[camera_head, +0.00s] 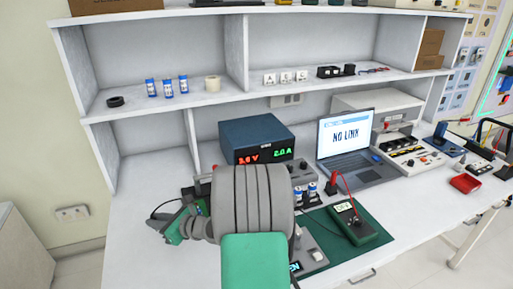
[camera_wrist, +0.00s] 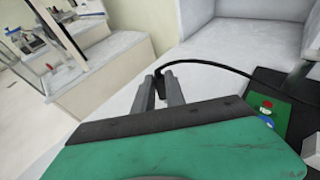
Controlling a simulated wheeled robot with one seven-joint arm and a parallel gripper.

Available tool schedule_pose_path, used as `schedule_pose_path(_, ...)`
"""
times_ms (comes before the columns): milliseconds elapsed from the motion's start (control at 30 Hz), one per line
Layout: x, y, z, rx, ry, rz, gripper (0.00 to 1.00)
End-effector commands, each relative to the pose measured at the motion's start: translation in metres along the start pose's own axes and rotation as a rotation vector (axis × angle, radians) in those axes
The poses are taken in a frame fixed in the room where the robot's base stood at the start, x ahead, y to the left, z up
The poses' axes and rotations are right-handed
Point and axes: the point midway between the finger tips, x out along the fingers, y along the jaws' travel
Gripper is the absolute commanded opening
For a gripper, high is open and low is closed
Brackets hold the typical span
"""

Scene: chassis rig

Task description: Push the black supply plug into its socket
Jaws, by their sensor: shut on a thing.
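My gripper (camera_wrist: 160,84) is shut on the black plug (camera_wrist: 161,90), which sits between the two grey fingertips in the wrist view. A black cable (camera_wrist: 215,66) leaves the plug and arcs right towards a dark unit (camera_wrist: 290,90). In the head view my gripper (camera_head: 160,222) is at the left part of the bench, beside the cable (camera_head: 160,208). The plug is too small to make out there. I cannot make out the socket in either view; my arm hides part of the bench in the head view.
A blue power supply (camera_head: 257,140) with red and green digits stands behind my arm. A laptop (camera_head: 347,143) reads "NO LINK". A green meter (camera_head: 355,222) lies on a green mat (camera_head: 325,255) at the right. The bench's left front is mostly clear.

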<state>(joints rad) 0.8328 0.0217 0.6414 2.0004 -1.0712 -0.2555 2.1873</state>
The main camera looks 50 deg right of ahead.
Motion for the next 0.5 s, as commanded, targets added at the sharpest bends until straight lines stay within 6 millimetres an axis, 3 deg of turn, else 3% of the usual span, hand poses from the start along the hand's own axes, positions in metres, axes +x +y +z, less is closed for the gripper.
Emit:
schedule_pose_path(33, -0.005, -0.029, 0.005, 0.014, -0.001, -0.049, 0.0)
schedule_pose_path(267, -0.036, -0.154, 0.011, 0.083, -0.001, -0.274, 0.0)
schedule_pose_path(500, -0.097, -0.277, 0.015, 0.155, -0.002, -0.511, 0.0)
